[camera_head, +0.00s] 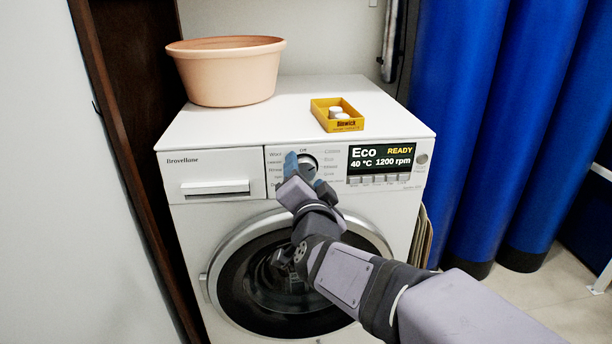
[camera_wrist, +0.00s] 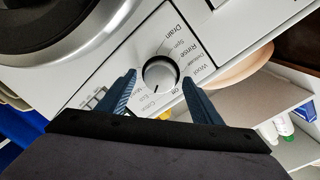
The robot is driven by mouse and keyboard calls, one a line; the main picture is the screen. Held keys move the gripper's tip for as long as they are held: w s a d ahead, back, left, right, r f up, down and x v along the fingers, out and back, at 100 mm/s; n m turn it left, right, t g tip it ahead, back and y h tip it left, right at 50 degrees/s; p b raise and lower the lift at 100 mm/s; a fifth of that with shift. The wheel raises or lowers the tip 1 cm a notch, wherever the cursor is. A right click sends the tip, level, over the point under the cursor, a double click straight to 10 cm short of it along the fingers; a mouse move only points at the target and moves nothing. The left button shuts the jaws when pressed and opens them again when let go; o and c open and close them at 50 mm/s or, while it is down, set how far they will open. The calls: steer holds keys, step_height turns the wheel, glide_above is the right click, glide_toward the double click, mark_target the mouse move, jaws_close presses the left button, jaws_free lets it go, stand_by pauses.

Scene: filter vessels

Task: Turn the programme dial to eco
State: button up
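The washing machine's round programme dial (camera_head: 308,163) has a pale face and sits left of the display. In the wrist view the dial (camera_wrist: 161,72) lies between my fingertips, with gaps visible on both sides. A small dark mark shows on its lower edge; I cannot tell exactly which label it meets. The display (camera_head: 381,157) reads "Eco", "READY", "40 °C" and "1200 rpm". My gripper (camera_head: 307,177) is open at the dial, its blue fingers either side; the gripper (camera_wrist: 158,77) holds nothing. In the head view it covers part of the dial and its labels.
A row of buttons (camera_head: 378,181) runs below the display. The drawer (camera_head: 215,189) is left of the dial, the round door (camera_head: 222,290) below. A pink basin (camera_head: 226,78) and a yellow tray (camera_head: 351,125) with small white items stand on top. Blue cylinders (camera_head: 478,120) stand at right.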

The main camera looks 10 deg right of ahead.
steer(key=s+p, duration=0.4)
steer(key=s, duration=0.3)
steer(key=shift+s+a+r, duration=0.15)
steer(key=shift+r, duration=0.1)
stand_by(0.5)
